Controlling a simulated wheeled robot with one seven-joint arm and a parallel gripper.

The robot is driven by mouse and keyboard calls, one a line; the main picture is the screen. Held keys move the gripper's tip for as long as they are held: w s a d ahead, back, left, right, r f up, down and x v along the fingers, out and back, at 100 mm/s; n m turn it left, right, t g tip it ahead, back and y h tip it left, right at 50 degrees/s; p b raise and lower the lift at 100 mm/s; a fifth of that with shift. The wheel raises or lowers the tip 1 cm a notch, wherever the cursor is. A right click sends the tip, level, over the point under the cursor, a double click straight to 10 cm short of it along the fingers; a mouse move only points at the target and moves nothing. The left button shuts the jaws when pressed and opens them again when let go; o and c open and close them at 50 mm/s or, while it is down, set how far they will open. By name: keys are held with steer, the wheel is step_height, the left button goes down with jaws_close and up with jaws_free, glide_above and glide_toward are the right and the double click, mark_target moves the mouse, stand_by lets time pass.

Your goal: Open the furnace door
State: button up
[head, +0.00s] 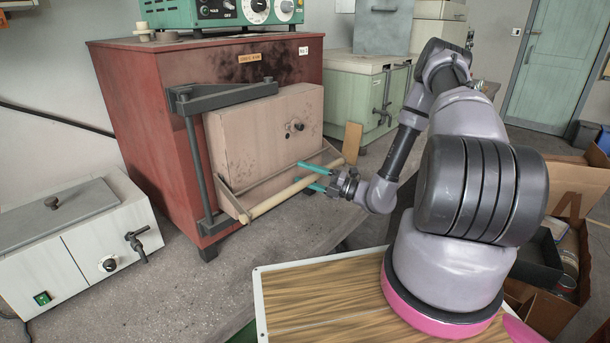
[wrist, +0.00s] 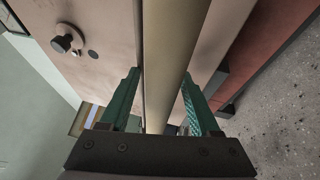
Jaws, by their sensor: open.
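The red furnace (head: 135,110) stands on the grey bench, with its pale door (head: 255,135) on the front. The door looks shut or nearly so. A long cream handle bar (head: 270,202) runs across the door's lower edge on brackets. My gripper (head: 312,176), with teal fingers, is at the right part of the bar. In the wrist view, the bar (wrist: 165,60) passes between the two open fingers (wrist: 160,100), with a gap visible on each side. A dark knob (wrist: 62,43) sits on the door face.
A dark hinge frame (head: 195,150) runs down the door's left side. A white box unit (head: 75,245) stands on the bench at left. A green-grey cabinet (head: 350,95) stands behind at right. Bare bench (head: 270,245) lies before the door.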

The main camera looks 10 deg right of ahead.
jaws_close()
stand_by(1.5)
